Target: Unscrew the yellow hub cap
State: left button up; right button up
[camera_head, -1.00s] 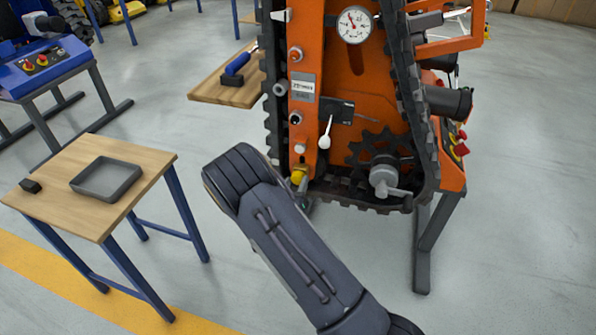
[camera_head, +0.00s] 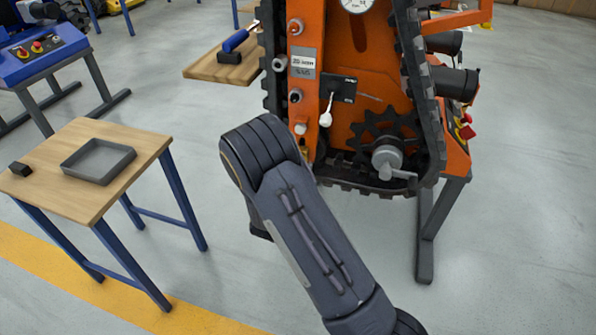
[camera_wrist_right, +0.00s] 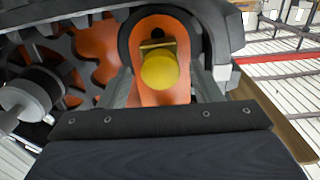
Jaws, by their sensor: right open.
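The yellow hub cap (camera_wrist_right: 160,70) shows in the right wrist view, round end towards the camera, in front of an orange plate (camera_wrist_right: 154,98) at the track's lower end. A brassy, squarish piece shows just behind it. My right gripper (camera_wrist_right: 163,88) is open, its grey fingers partly visible on either side of the cap, with no visible grip on it. In the head view my right forearm hides both the cap and the right gripper. The orange tracked carrier (camera_head: 365,75) stands raised beyond my arm. My left gripper is in neither view.
A black toothed sprocket (camera_head: 385,130) and a grey crank-like hub (camera_head: 387,160) sit right of my arm. A small table with a grey tray (camera_head: 98,160) stands at left. A wooden shelf with a blue-handled tool (camera_head: 235,42) is behind. Floor between is clear.

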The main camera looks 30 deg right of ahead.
pick_arm(q)
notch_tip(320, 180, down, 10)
jog(key=b, duration=0.7)
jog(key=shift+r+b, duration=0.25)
jog(key=shift+b, duration=0.15)
pick_arm(e)
jog(key=m, duration=2.3)
jog(key=shift+m, duration=0.3)
